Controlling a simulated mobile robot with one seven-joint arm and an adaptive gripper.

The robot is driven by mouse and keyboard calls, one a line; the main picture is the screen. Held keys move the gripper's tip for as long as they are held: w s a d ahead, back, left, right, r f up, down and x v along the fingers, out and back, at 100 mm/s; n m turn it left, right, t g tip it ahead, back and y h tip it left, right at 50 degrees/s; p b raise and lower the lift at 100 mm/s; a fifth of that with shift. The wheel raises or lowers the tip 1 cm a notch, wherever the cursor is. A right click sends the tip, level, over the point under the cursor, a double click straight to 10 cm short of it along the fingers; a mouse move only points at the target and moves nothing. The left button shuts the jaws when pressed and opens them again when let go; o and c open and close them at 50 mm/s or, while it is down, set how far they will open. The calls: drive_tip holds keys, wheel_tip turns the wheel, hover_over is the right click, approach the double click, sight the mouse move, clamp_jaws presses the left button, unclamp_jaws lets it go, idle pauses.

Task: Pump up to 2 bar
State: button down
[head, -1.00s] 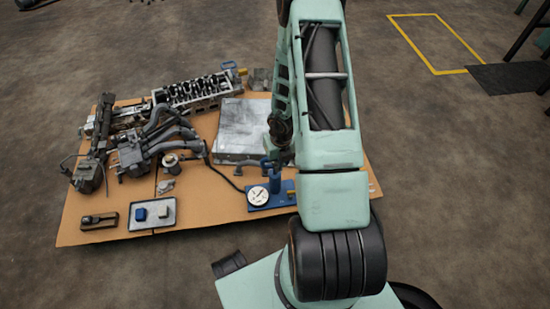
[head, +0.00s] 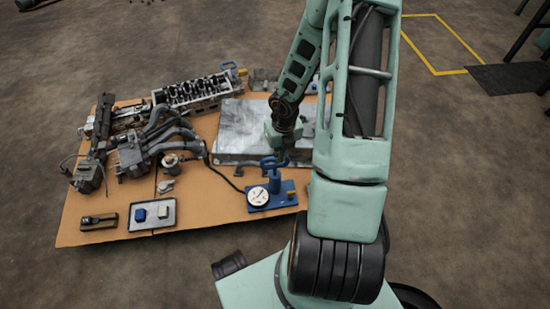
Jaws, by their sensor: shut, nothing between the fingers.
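The blue hand pump (head: 275,184) stands upright on its blue base at the front of the cardboard, with its blue handle (head: 269,163) on top. A round white gauge (head: 258,196) sits at the left of the base; its reading is too small to tell. My gripper (head: 285,158) is dark, points down and is shut and empty. It is close to the right end of the pump handle in the picture; I cannot tell whether it touches it. A dark hose (head: 226,178) runs from the pump side toward the engine parts at the left.
A flat silver metal box (head: 240,125) lies just behind the pump. Engine parts with grey pipes (head: 165,135) and a cylinder head (head: 195,92) crowd the left and back. A tray (head: 152,225) with a blue and a white block stands front left. Bare cardboard (head: 215,205) lies between.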

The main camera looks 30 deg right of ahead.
drive_tip(key=shift+s+r, duration=0.15)
drive_tip(key=shift+r, duration=0.95)
drive_tip(key=shift+s+r, duration=0.1)
drive_tip(key=shift+r, duration=0.95)
idle(0.4)
